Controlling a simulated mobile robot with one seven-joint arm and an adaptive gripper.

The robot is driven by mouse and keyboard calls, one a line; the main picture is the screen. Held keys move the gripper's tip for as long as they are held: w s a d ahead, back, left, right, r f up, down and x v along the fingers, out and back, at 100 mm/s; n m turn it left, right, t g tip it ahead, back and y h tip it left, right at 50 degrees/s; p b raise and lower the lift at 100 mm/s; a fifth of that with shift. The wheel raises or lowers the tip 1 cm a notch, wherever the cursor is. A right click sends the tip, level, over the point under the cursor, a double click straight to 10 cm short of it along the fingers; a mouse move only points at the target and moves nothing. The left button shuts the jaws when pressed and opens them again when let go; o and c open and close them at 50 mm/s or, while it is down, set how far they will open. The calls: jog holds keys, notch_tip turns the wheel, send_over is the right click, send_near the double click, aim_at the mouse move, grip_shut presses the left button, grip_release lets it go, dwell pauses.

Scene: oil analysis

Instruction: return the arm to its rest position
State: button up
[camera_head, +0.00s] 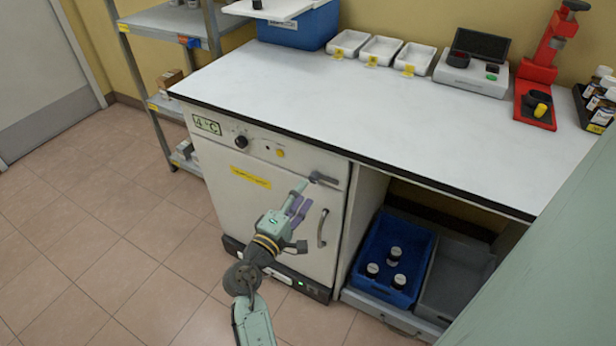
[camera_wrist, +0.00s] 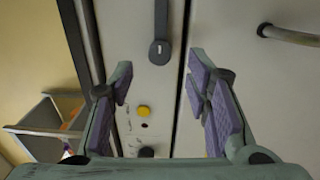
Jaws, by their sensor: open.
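My gripper (camera_head: 297,203) is in front of the white fridge-like cabinet (camera_head: 222,174) under the bench, near the cabinet's upper right part. In the wrist view my gripper (camera_wrist: 160,85) has its two purple-padded fingers spread wide, with nothing between them. Beyond the fingers, a dark latch handle (camera_wrist: 160,50) shows on the cabinet front. The latch (camera_head: 324,178) also shows in the head view, just right of the fingertips. The cabinet door looks shut. I cannot tell whether a finger touches the cabinet. My arm reaches up from the bottom of the head view.
The white bench top (camera_head: 370,105) overhangs the cabinet. A curved door handle (camera_head: 322,228) sticks out right of my gripper. A blue crate (camera_head: 365,262) with several dark bottles stands low at right. A grey shelf rack (camera_head: 165,25) stands left. The tiled floor (camera_head: 100,240) at left is clear.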

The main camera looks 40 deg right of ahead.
jog(key=shift+v, duration=0.9)
